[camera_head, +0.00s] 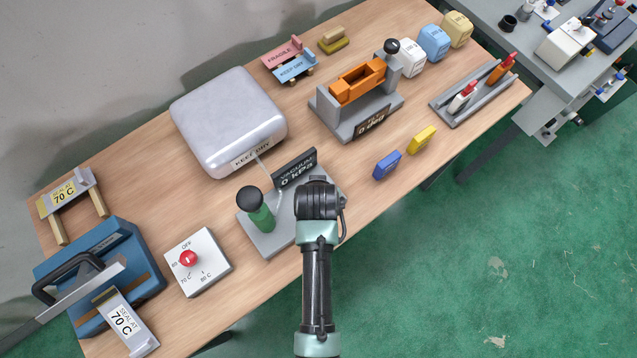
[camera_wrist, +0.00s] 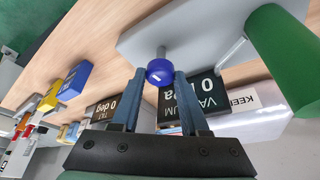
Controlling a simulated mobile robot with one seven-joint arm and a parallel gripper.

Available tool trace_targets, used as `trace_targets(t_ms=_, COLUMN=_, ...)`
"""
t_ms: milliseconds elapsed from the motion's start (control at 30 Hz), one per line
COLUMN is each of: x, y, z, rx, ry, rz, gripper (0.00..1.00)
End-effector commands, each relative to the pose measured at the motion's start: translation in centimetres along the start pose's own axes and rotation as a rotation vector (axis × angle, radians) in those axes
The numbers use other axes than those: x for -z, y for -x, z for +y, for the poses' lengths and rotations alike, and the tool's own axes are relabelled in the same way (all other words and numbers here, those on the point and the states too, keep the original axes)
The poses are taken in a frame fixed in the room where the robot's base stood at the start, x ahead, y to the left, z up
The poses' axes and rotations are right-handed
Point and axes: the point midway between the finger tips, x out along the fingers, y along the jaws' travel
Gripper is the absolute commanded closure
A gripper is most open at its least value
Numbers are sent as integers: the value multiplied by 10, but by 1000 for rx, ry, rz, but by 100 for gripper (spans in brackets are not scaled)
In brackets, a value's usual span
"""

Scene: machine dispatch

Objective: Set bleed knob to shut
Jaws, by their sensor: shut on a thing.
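The bleed knob (camera_wrist: 160,71) is a round blue knob on a short metal stem, with a small white mark on its face. It stands out from the grey plate (camera_wrist: 150,40) of the vacuum unit. My gripper (camera_wrist: 160,82) has a fingertip on each side of the knob and is shut on it. In the head view my wrist covers the knob and fingers. The vacuum unit's plate (camera_head: 262,243) carries a green cylinder with a dark top (camera_head: 257,211) and a black sign (camera_head: 295,169) reading VACUUM 0 kPa. I see no position labels by the knob.
Left of the unit are a white dial box with a red knob (camera_head: 188,259) and a blue sealer (camera_head: 140,262). A silver "KEEP DRY" case (camera_head: 225,115) stands behind. A blue block (camera_head: 387,165) and yellow block (camera_head: 422,139) lie to the right, with bare table around them.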

Motion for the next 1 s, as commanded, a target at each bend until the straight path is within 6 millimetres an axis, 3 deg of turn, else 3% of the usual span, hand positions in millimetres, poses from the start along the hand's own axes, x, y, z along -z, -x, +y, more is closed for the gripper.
trace_targets(t_ms=333, x=1, y=0, z=-1, rx=-49, ry=-121, rz=0, gripper=100)
trace_targets(t_ms=867, x=0, y=0, z=-1, rx=-56, ry=-140, rz=0, gripper=100)
trace_targets(t_ms=900, x=0, y=0, z=-1, rx=-56, ry=-140, rz=0, gripper=49)
trace_targets(t_ms=1000, x=0, y=0, z=-1, rx=-56, ry=-139, rz=0, gripper=31)
